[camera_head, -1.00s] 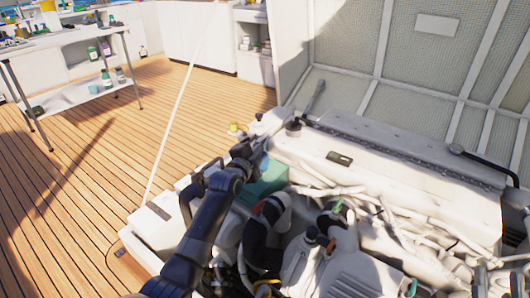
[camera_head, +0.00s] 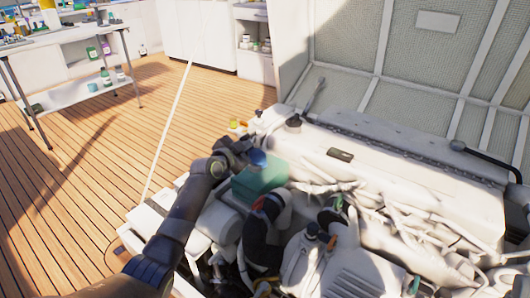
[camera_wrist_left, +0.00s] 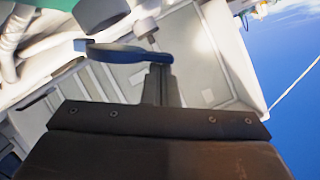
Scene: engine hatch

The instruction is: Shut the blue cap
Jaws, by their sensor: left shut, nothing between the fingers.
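The blue cap (camera_head: 257,158) shows in the head view as a small blue disc above the green box (camera_head: 260,179) on the engine. In the left wrist view the blue cap (camera_wrist_left: 125,52) is seen nearly edge-on as a flat blue disc with a narrow tab towards the right. My left gripper (camera_head: 241,147) is at the cap's far left side in the head view. In the left wrist view its shut fingers (camera_wrist_left: 158,68) overlap the cap's tab; I cannot tell whether they touch it. Nothing is held. My right gripper is not seen.
The white engine (camera_head: 400,190) with hoses and pipes fills the right side. A thin white pole (camera_head: 168,130) rises on the left. The wooden deck (camera_head: 90,190) is clear there. A table (camera_head: 65,45) with bottles stands at the back left.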

